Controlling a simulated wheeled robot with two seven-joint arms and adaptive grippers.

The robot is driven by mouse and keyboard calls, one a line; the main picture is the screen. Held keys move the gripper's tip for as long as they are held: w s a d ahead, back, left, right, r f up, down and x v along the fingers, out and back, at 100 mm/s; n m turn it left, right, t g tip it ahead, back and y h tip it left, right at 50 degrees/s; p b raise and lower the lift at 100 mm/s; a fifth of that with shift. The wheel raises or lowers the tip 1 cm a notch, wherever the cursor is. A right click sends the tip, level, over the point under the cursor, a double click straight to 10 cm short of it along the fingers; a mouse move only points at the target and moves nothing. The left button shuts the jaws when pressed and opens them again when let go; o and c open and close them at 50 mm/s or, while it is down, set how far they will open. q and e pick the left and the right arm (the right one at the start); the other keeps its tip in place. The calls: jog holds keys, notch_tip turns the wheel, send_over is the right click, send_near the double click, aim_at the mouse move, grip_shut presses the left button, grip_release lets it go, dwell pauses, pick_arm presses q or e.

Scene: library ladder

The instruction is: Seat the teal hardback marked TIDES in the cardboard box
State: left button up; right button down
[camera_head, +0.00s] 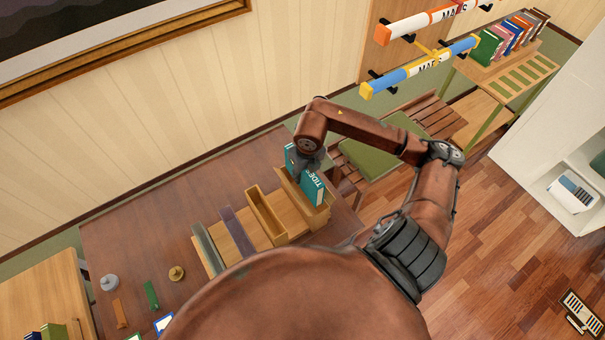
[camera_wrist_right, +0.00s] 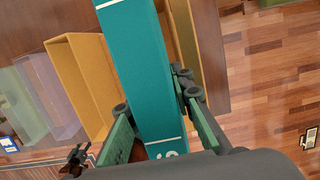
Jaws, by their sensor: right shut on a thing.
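The teal hardback marked TIDES (camera_head: 313,187) is in my right gripper (camera_head: 308,162), which is shut on it. The book is upright, over the cardboard box (camera_head: 298,205) at the right end of the row of holders. In the right wrist view the book (camera_wrist_right: 148,65) runs between the two green-padded fingers of the gripper (camera_wrist_right: 155,115). The cardboard box (camera_wrist_right: 185,45) shows there beside the book, partly hidden by it. I cannot tell how far the book's lower end is inside the box.
Left of the box stand an open wooden holder (camera_head: 265,213), a purple holder (camera_head: 237,230) and a grey-green holder (camera_head: 207,248). Small items, including a brass knob (camera_head: 177,273) and a grey weight (camera_head: 109,283), lie on the table's left. A bench with a green cushion (camera_head: 370,162) stands behind.

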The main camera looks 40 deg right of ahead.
aim_at(302, 184)
jog(key=shift+r+b, duration=0.1)
jog(key=shift+b, duration=0.75)
dwell(1.8)
jog(key=shift+f+b, duration=2.6)
jog(key=shift+f, duration=0.3)
jog(key=c, duration=1.7)
grip_release()
jog(key=shift+o, duration=0.5)
jog(key=shift+s, duration=0.1)
jog(key=r, duration=0.4)
jog(key=s+r, duration=0.1)
jog(key=r, duration=0.7)
jog(key=shift+s+a, duration=0.15)
jog(key=shift+s, duration=0.15)
